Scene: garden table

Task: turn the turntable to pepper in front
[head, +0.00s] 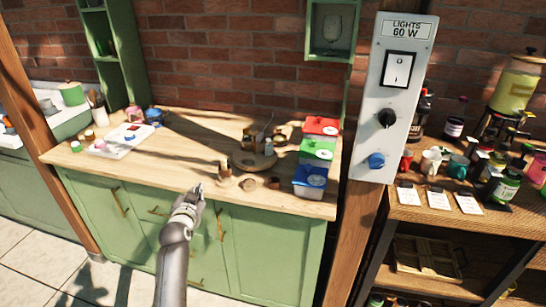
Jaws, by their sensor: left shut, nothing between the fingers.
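The turntable (242,164) is a low round wooden disc on the wooden counter, left of the stacked boxes. Several small containers stand around its back, with a thin upright piece among them. They are too small to read, so I cannot tell which one is pepper or which way it faces. My left gripper (200,188) is shut and empty at the counter's front edge. It is in front and to the left of the turntable, apart from it. My right gripper is not in view.
Small brown items (225,172) stand close in front of the turntable. Red, green and blue boxes (310,181) stand to its right. A white tray (122,148) lies at the left. A post with a light switch panel (400,95) rises at the right. The counter's left middle is clear.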

